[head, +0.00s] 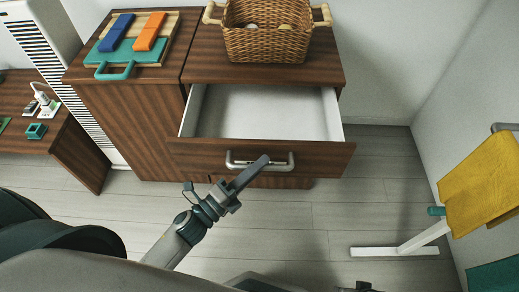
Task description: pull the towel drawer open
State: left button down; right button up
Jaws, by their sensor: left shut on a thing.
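The towel drawer (200,158) in the brown wooden cabinet is pulled well out, and its white inside shows. The part of the inside that I can see is empty. A grey bar handle (284,166) is on its front. My left gripper (262,162) reaches up from below and is shut on the handle, near its middle. The fingers hide part of the handle, and the grip itself is seen only from above.
A wicker basket (266,45) stands on the cabinet above the drawer. A stand with yellow cloth (482,180) is at the right.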

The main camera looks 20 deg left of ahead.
pick_arm(q)
jog(key=s, duration=0.2)
jog(key=s+d, duration=0.1)
jog(key=s, duration=0.1)
pick_arm(e)
jog(key=shift+s+f, duration=0.25)
jog(key=shift+f, duration=0.15)
pick_arm(q)
jog(key=c, duration=1.7)
grip_release()
jog(key=shift+c, duration=0.2)
pick_arm(e)
jog(key=shift+r, duration=0.1)
pick_arm(q)
jog(key=shift+s+a+f, duration=0.15)
jog(key=shift+s+a, duration=0.05)
jog(key=shift+s, duration=0.25)
jog(key=b+v, duration=0.2)
jog(key=v, duration=1.4)
jog(key=shift+s+b, duration=0.2)
jog(key=shift+b, duration=0.1)
pick_arm(e)
notch_tip(320, 180, up, 7)
jog(key=shift+s+a, duration=0.15)
jog(key=shift+s, duration=0.25)
